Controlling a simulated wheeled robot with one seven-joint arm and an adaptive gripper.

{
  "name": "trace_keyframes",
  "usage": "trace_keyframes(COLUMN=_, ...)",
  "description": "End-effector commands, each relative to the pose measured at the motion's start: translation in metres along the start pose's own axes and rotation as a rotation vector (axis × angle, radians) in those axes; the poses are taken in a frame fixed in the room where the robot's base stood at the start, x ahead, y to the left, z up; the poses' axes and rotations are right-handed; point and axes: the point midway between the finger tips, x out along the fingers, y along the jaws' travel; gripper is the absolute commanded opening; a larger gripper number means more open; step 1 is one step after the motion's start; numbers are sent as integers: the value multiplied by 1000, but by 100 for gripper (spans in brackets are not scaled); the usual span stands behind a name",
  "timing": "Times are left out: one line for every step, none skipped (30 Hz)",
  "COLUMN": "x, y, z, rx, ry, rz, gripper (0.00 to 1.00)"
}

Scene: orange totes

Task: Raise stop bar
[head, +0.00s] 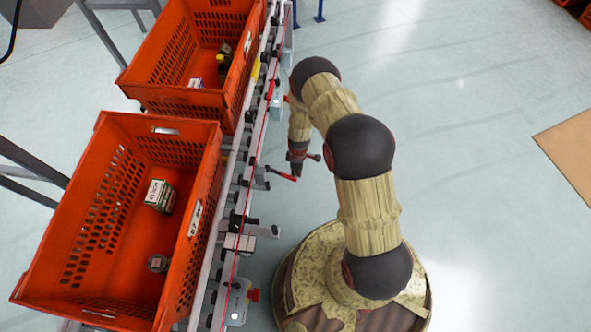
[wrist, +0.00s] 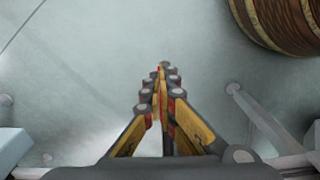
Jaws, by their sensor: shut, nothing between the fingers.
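My gripper (head: 297,168) hangs beside the conveyor's right side rail in the head view. In the wrist view my gripper (wrist: 162,72) has its fingers together with nothing between them. A thin red lever (head: 283,174) reaches out from the rail close to the gripper; I cannot tell whether they touch. A grey bracket with a bar (head: 262,231) sticks out from the rail further toward the front. I cannot tell for certain which part is the stop bar, and none is clear in the wrist view.
Two orange totes stand on the conveyor, a near one (head: 92,160) and a far one (head: 180,103), each holding small items. A grey box with a red button (head: 238,300) sits on the rail. The floor (head: 470,170) to the right is clear.

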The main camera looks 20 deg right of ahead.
Motion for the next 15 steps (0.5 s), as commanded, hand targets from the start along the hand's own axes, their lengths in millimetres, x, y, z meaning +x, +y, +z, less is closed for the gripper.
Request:
trace_keyframes(x=5, y=0, z=0, rx=0, ry=0, rz=0, gripper=0)
trace_keyframes(x=6, y=0, z=-1, rx=0, ry=0, rz=1, gripper=0)
trace_keyframes(x=8, y=0, z=-1, rx=0, ry=0, rz=1, gripper=0)
trace_keyframes(x=9, y=0, z=-1, rx=0, ry=0, rz=1, gripper=0)
trace_keyframes(x=10, y=0, z=-2, rx=0, ry=0, rz=1, gripper=0)
trace_keyframes(x=10, y=0, z=-2, rx=0, ry=0, rz=1, gripper=0)
trace_keyframes(x=11, y=0, z=-2, rx=0, ry=0, rz=1, gripper=0)
trace_keyframes(x=12, y=0, z=-2, rx=0, ry=0, rz=1, gripper=0)
trace_keyframes(x=12, y=0, z=-2, rx=0, ry=0, rz=1, gripper=0)
trace_keyframes(x=12, y=0, z=-2, rx=0, ry=0, rz=1, gripper=0)
trace_keyframes(x=12, y=0, z=-2, rx=0, ry=0, rz=1, gripper=0)
trace_keyframes(x=13, y=0, z=-2, rx=0, ry=0, rz=1, gripper=0)
trace_keyframes(x=13, y=0, z=-3, rx=0, ry=0, rz=1, gripper=0)
trace_keyframes(x=13, y=0, z=-3, rx=0, ry=0, rz=1, gripper=0)
trace_keyframes(x=13, y=0, z=-3, rx=0, ry=0, rz=1, gripper=0)
